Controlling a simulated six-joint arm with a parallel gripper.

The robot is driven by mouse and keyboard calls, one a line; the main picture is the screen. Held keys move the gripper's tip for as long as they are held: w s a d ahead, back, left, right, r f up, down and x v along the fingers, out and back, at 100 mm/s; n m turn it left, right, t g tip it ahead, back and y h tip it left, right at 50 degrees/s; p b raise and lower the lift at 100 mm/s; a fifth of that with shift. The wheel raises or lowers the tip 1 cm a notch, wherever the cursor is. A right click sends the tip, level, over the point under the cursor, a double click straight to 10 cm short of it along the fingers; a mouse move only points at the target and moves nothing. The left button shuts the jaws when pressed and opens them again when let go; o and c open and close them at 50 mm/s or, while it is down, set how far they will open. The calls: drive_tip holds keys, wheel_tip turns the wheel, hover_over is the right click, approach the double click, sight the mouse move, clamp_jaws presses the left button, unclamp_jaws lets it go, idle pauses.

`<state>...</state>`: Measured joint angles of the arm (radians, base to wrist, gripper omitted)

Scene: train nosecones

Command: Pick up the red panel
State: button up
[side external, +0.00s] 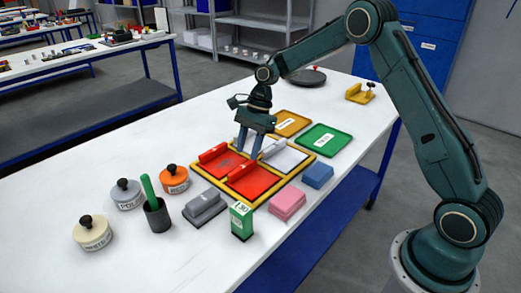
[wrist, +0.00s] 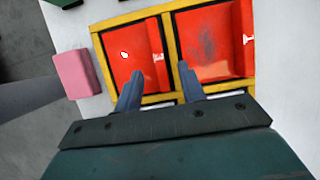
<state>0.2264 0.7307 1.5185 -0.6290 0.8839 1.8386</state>
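Two red panels lie in adjoining compartments of a yellow-edged tray (side external: 250,207). The front red panel (side external: 256,183) has a raised red bar and a small white mark; in the wrist view it is the left one (wrist: 122,66). The other red panel (side external: 217,163) also has a raised bar and shows a dark smudge on the right in the wrist view (wrist: 203,45). My gripper (side external: 249,150) points down over the tray. In the wrist view its fingers (wrist: 160,88) are apart, one either side of the yellow divider, with nothing between them. Contact with the tray cannot be told.
A white panel (side external: 291,159) fills another compartment. Pink (side external: 288,204), blue (side external: 318,175) and grey (side external: 205,207) blocks, a green box (side external: 241,222) and a dark cup with a green stick (side external: 157,215) stand nearby. Green (side external: 326,139) and yellow (side external: 291,123) plates lie behind.

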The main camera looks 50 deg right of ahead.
sight(243, 165)
drive_tip(key=shift+a+f, duration=0.1)
drive_tip(key=shift+f, duration=0.05)
drive_tip(key=shift+x, duration=2.5)
clamp_jaws()
